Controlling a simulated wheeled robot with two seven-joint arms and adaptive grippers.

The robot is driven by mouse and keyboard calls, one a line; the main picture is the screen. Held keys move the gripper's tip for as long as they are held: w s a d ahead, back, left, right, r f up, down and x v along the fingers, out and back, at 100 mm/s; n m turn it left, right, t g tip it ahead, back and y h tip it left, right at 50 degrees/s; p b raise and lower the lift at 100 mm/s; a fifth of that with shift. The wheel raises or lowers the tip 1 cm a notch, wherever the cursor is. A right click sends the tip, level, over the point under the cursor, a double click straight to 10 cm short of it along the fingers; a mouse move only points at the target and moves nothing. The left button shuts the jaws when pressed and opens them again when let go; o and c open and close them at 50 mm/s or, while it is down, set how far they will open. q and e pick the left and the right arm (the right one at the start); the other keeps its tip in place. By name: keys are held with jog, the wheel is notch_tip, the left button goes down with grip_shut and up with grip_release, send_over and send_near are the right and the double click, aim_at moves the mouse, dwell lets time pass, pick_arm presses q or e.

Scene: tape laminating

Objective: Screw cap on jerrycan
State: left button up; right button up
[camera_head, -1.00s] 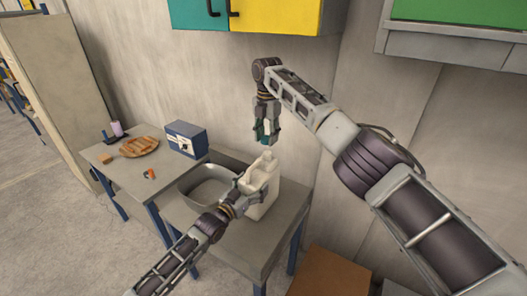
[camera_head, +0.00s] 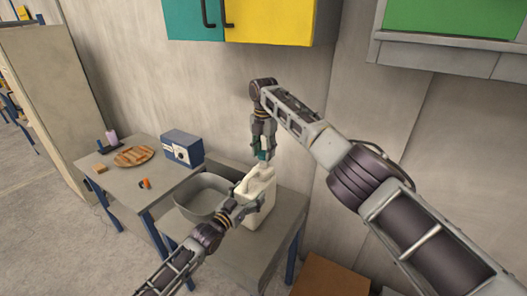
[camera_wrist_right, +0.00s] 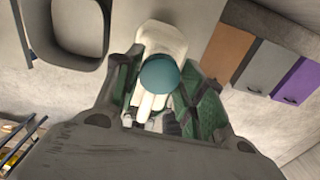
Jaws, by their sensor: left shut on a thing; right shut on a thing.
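The cream jerrycan (camera_head: 262,192) stands upright at the right end of the grey table. It also shows in the right wrist view (camera_wrist_right: 163,37). My left gripper (camera_head: 240,208) is shut on the jerrycan at its near left side. My right gripper (camera_head: 264,156) points down over the top of the jerrycan. It is shut on the teal round cap (camera_wrist_right: 160,73), seen between its fingers in the right wrist view. The cap is at or just above the jerrycan's neck. The neck is hidden, so I cannot tell whether the threads touch.
A grey basin (camera_head: 184,204) sits left of the jerrycan. Further left are a blue box-shaped device (camera_head: 181,147), a plate (camera_head: 133,156), a purple cylinder (camera_head: 111,137) and a small orange item (camera_head: 145,184).

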jog(key=shift+f, duration=0.2)
jog(key=shift+f, duration=0.7)
jog(key=shift+f, duration=0.6)
dwell(0.8)
